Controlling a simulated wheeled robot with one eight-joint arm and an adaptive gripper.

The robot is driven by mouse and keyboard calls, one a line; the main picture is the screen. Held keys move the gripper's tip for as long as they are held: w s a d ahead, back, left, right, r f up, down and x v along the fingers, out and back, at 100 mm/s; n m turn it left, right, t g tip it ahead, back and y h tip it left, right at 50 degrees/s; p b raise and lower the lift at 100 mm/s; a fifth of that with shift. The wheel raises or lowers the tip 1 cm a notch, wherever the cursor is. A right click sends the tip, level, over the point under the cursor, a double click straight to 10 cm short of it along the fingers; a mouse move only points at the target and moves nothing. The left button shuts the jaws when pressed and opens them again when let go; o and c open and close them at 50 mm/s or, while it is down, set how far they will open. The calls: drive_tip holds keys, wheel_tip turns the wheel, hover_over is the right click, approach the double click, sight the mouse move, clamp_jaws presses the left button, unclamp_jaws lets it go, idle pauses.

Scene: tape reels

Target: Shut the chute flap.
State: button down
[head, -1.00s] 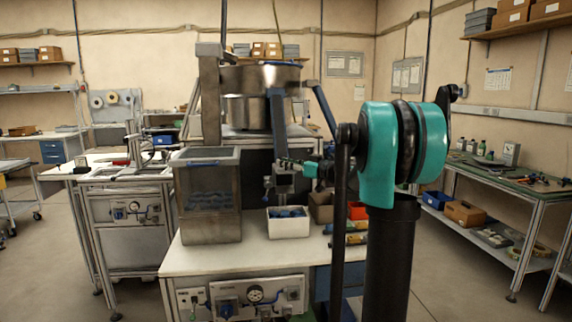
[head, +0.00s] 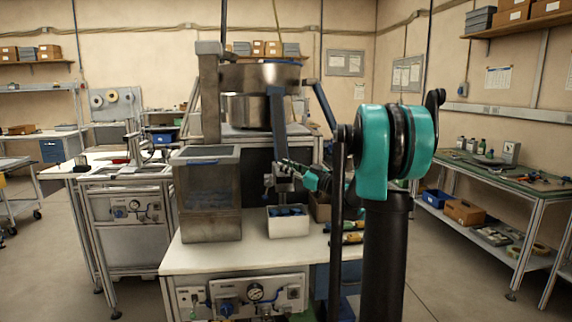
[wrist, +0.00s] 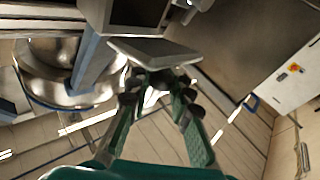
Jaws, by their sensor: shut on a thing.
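The chute (head: 277,112) is a blue-grey beam that comes down from the steel bowl, and it also shows in the wrist view (wrist: 97,65). At its lower end is a grey metal box with a dark opening (wrist: 138,13). A grey plate with a dark face, which looks like the chute flap (wrist: 155,50), stands tilted out beside this opening. My gripper (wrist: 156,84) has its fingertips together at the plate's near edge, shut on it; the exact contact is dark and hard to see. In the head view my gripper (head: 292,168) is small, beside the chute's lower end.
A white bin (head: 289,228) with blue parts stands on the bench under the chute end. A clear-walled hopper (head: 208,200) stands to its left. The steel bowl (head: 258,77) is above. Yellow-handled tools (head: 348,238) lie to the right. The bench front is clear.

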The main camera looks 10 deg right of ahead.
sight(287, 176)
wheel_tip(287, 176, down, 2)
drive_tip(key=n+y, duration=0.2)
drive_tip(key=n, duration=0.1)
drive_tip(key=shift+s+n+t+y, duration=0.1)
drive_tip(key=shift+n+t+y, duration=0.2)
drive_tip(key=shift+n+y, duration=0.1)
drive_tip(key=shift+f+n+g+y, duration=0.45)
drive_tip(key=shift+n+y, duration=0.4)
drive_tip(key=shift+n, duration=0.3)
drive_tip(key=shift+f+n+g+y, duration=0.4)
drive_tip(key=shift+n+y, duration=0.45)
drive_tip(key=shift+n, duration=0.3)
drive_tip(key=shift+f, duration=0.1)
drive_tip(key=c, duration=1.3)
unclamp_jaws()
drive_tip(key=shift+d+f, duration=0.1)
drive_tip(key=shift+d, duration=0.1)
drive_tip(key=s+d, duration=0.2)
drive_tip(key=d, duration=0.1)
drive_tip(key=s+d, duration=0.2)
drive_tip(key=d, duration=0.2)
drive_tip(key=s+d, duration=0.2)
drive_tip(key=d, duration=0.1)
drive_tip(key=shift+s+d+f, duration=0.2)
drive_tip(key=shift+s+d, duration=0.15)
drive_tip(key=shift+d, duration=0.05)
